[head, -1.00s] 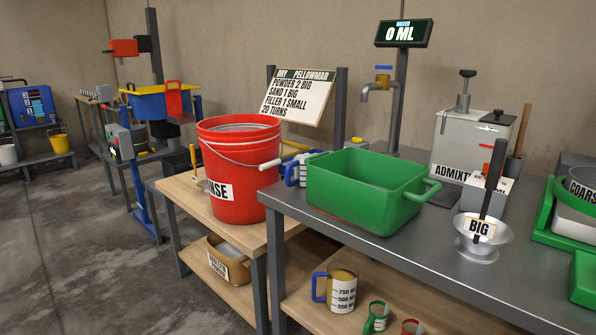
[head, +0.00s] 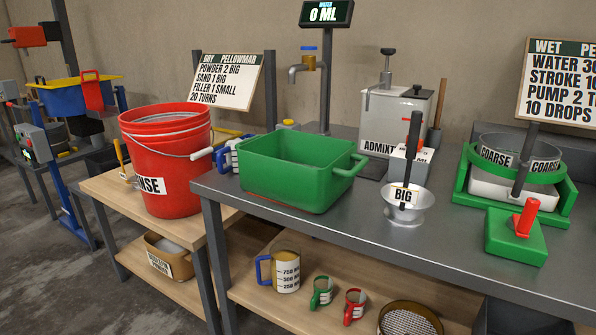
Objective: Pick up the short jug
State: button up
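A jug (head: 287,273) with a blue handle and 750, 500 and 250 marks stands upright on the lower wooden shelf under the grey bench. A second blue-handled white jug (head: 229,158) stands on the bench, mostly hidden behind the green tub. I cannot tell which of them is the short jug. A small green-handled cup (head: 322,291) and a small red-handled cup (head: 354,305) stand to the right of the shelf jug. My gripper is in no view.
A green tub (head: 300,185) stands at the bench's front left. A red bucket (head: 165,160) stands left of it. The BIG scoop (head: 405,208), admixture box (head: 398,120), coarse sieve (head: 515,165) and green block (head: 515,238) stand rightward. A round sieve (head: 410,318) lies low.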

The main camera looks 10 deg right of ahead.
aim_at(230, 154)
jog(key=i+j+z, duration=0.2)
jog(key=z, duration=0.25)
jog(key=i+j+z, duration=0.2)
jog(key=z, duration=0.2)
jog(key=i+j+z, duration=0.1)
jog(key=j+z, duration=0.35)
